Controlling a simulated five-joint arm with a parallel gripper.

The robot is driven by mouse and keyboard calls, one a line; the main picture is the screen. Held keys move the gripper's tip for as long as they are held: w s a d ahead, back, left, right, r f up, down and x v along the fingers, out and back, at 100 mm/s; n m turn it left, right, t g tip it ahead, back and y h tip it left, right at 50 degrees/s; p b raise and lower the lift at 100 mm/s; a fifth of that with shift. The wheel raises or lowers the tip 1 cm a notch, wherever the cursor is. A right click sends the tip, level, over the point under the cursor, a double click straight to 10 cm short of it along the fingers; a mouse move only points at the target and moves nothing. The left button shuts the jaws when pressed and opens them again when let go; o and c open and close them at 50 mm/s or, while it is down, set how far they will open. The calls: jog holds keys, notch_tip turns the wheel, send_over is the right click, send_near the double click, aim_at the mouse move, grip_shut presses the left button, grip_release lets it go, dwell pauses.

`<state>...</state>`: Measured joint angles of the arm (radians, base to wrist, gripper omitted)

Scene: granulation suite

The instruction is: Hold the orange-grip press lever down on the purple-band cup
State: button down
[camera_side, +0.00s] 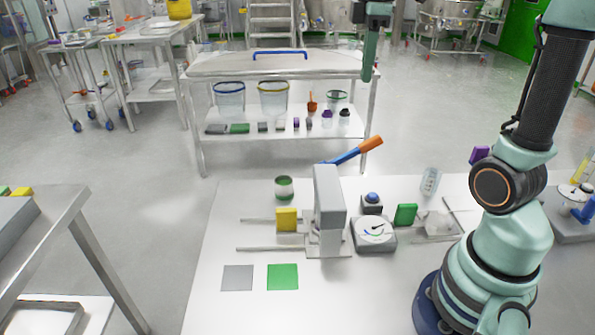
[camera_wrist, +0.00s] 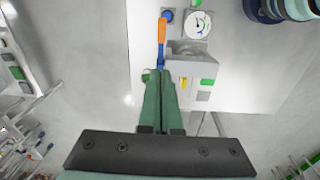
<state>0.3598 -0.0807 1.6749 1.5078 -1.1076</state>
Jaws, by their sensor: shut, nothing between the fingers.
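The press (camera_side: 328,200) is a grey upright body on the white table. Its blue lever with an orange grip (camera_side: 362,150) slants up to the right, raised. In the wrist view the orange grip (camera_wrist: 162,32) lies just past my fingertips. My gripper (camera_side: 368,77) is shut and empty, high above the lever in the side view; its fingers (camera_wrist: 160,76) also show in the wrist view. A cup with a dark green band (camera_side: 284,187) stands left of the press. I cannot make out a purple-band cup; the spot under the press is partly hidden.
A dial gauge (camera_side: 374,232) and a blue button (camera_side: 371,198) are right of the press. A yellow block (camera_side: 287,219) sits by metal rods at its left. Grey (camera_side: 237,278) and green (camera_side: 283,277) squares lie in front. A green block (camera_side: 405,214) stands right.

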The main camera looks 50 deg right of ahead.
jog(key=shift+d+r, duration=0.1)
jog(key=shift+d, duration=0.25)
send_over(367, 140)
jog(key=w+a, duration=0.1)
jog(key=a, duration=0.1)
notch_tip(367, 140, down, 9)
jog(key=shift+w+f, duration=0.15)
jog(key=shift+f, duration=0.05)
jog(key=f, duration=0.1)
jog(key=s+d+f, duration=0.1)
jog(key=f, duration=0.1)
jog(key=shift+d, duration=0.15)
jog(key=shift+s+d+f, duration=0.2)
jog(key=shift+f, duration=0.35)
